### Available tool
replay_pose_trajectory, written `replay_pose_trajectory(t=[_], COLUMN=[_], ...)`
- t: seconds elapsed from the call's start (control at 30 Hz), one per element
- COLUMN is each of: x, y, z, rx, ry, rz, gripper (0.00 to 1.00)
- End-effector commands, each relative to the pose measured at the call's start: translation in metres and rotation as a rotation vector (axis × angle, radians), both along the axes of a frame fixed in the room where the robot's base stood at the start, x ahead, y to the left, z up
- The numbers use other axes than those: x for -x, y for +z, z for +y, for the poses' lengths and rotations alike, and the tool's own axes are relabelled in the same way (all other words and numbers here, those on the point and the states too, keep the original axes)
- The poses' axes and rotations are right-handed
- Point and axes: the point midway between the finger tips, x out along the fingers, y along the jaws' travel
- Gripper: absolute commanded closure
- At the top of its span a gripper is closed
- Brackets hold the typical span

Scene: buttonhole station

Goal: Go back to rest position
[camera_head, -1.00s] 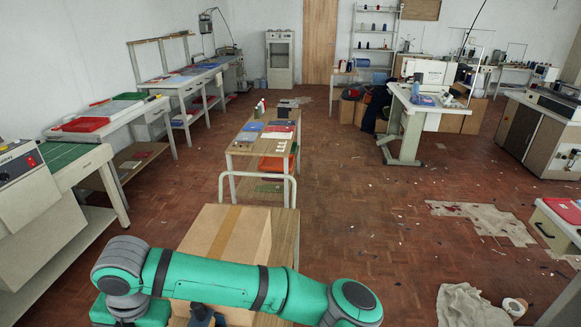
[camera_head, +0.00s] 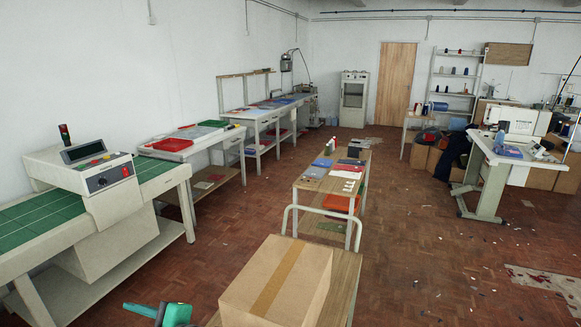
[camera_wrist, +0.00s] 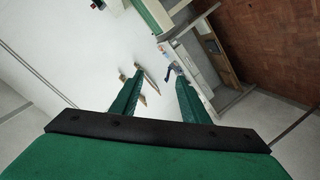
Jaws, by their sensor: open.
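My gripper (camera_wrist: 155,78) shows in the wrist view as two green fingers held apart, with nothing between them. It is open and empty. Beyond the fingers are a pale wall (camera_wrist: 65,35) and a tilted view of a light workbench. In the head view only a small green piece of my arm shows at the bottom edge, left of the cardboard box (camera_head: 285,280). The rest of the arm is out of that frame.
The box is closed and taped, on a wooden table in front. A control console (camera_head: 95,175) stands on a green-topped bench at left. A narrow table (camera_head: 325,190) lies beyond the box. Open brick-red floor (camera_head: 430,260) is at right.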

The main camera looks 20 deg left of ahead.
Motion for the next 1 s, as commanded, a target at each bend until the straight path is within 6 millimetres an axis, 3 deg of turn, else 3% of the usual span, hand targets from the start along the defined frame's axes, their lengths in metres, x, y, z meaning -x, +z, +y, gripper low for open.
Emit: replay_pose_trajectory(t=[0.27, 0.47, 0.77, 1.0], x=[-0.032, -0.053, -0.062, -0.042], y=[-0.005, -0.026, -0.083, -0.137], z=[-0.029, -0.067, -0.143, -0.212], rx=[-0.254, -0.405, -0.582, -0.677], ry=[-0.262, -0.458, -0.759, -0.996], rz=[0.245, 0.399, 0.587, 0.682], gripper=[0.59, 0.59, 0.59, 0.59])
